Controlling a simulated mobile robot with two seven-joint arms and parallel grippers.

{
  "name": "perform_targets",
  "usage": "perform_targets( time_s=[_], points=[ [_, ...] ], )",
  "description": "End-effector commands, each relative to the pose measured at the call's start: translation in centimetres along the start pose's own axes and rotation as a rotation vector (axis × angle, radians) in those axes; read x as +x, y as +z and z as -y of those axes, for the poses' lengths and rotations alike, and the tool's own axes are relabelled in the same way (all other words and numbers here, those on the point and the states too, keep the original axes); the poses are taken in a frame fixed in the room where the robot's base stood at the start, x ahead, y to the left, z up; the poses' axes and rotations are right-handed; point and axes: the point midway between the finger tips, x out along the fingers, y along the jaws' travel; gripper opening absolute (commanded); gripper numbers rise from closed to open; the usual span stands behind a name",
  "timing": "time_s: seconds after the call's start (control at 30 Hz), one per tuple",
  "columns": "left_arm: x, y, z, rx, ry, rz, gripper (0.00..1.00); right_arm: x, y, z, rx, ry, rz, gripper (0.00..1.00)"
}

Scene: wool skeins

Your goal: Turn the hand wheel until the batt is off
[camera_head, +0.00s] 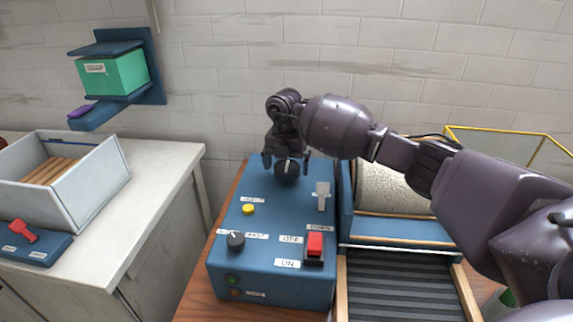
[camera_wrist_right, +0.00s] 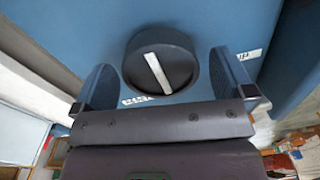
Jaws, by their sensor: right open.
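The hand wheel seems to be the dark round knob (camera_head: 287,171) with a pale bar across its face, at the back of the blue control box (camera_head: 262,223). In the right wrist view the knob (camera_wrist_right: 162,66) sits between my fingers, with a gap on each side. My right gripper (camera_head: 287,163) is open over it. The batt may be the pale fleecy layer on the drum (camera_head: 392,190) right of the box, partly hidden by my right arm. My left gripper is in neither view.
The box also carries a yellow button (camera_head: 248,210), a smaller black knob (camera_head: 236,241), a grey lever (camera_head: 322,195) and a red switch (camera_head: 315,244) near ON and OFF labels. A ribbed belt (camera_head: 402,285) lies before the drum. A yellow-edged guard (camera_head: 510,140) stands behind my arm.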

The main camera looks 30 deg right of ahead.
Motion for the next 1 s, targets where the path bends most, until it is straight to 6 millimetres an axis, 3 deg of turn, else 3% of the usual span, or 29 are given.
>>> perform_targets(
  time_s=[0.2, 0.5, 1.0],
  points=[
    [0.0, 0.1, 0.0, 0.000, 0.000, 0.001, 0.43, 0.0, 0.0, 0.0, 0.000, 0.001, 0.000, 0.98],
    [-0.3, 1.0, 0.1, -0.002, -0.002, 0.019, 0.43, 0.0, 0.0, 0.0, 0.000, 0.000, 0.000, 0.53],
    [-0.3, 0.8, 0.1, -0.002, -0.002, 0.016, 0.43, -0.2, 0.0, 0.0, -0.139, -0.001, 0.007, 0.52]
  ],
)
